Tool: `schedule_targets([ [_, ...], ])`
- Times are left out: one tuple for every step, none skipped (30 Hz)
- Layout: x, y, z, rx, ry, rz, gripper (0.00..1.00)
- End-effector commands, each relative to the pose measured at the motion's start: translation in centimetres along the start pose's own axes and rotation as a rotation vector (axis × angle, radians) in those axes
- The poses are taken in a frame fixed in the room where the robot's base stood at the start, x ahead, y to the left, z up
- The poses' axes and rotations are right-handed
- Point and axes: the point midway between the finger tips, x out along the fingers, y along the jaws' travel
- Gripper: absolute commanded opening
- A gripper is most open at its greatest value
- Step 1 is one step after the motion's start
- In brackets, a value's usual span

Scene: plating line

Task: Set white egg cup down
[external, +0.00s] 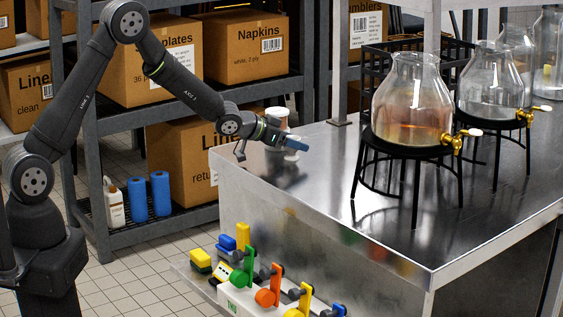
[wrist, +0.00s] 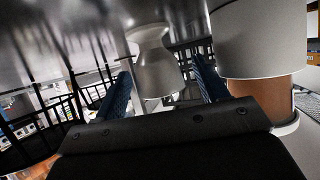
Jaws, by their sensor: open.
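The white egg cup (wrist: 155,65) stands on the steel counter (wrist: 85,25), which appears at the top of the tilted wrist view. My gripper (wrist: 163,88) is open, with one blue finger on each side of the egg cup and visible gaps between. In the external view my gripper (external: 300,144) is low over the counter's far left corner. A small white part of the egg cup (external: 291,156) shows just below the fingers there; the rest is hidden behind them.
A larger white and tan cup (wrist: 262,38) stands close beside my right-hand finger in the wrist view. Glass drink dispensers (external: 412,105) on black stands are to the right. The counter's front middle (external: 320,200) is clear.

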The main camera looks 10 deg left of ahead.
Motion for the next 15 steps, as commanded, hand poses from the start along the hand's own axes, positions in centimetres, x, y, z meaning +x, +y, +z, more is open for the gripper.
schedule_targets([
  [-0.02, 0.01, 0.00, 0.000, 0.000, 0.000, 0.67],
  [-0.02, 0.01, 0.01, 0.000, 0.000, 0.000, 0.67],
  [-0.02, 0.01, 0.01, 0.000, 0.000, 0.000, 0.65],
  [-0.02, 0.01, 0.01, 0.000, 0.000, 0.000, 0.59],
  [-0.03, 0.01, 0.01, 0.000, 0.000, 0.000, 0.53],
  [-0.03, 0.01, 0.01, 0.000, 0.000, 0.000, 0.45],
  [-0.03, 0.01, 0.01, 0.000, 0.000, 0.000, 0.39],
  [-0.03, 0.01, 0.01, 0.000, 0.000, 0.000, 0.33],
  [-0.03, 0.01, 0.01, 0.000, 0.000, 0.000, 0.25],
  [-0.03, 0.01, 0.02, 0.000, 0.000, 0.000, 0.21],
  [-0.04, 0.01, -0.01, 0.000, 0.000, 0.000, 0.21],
  [-0.04, 0.01, 0.00, 0.000, 0.000, 0.000, 0.17],
  [-0.04, 0.01, -0.01, 0.000, 0.000, 0.000, 0.17],
  [-0.04, 0.01, 0.00, 0.000, 0.000, 0.000, 0.17],
  [-0.04, 0.01, 0.00, 0.000, 0.000, 0.000, 0.17],
])
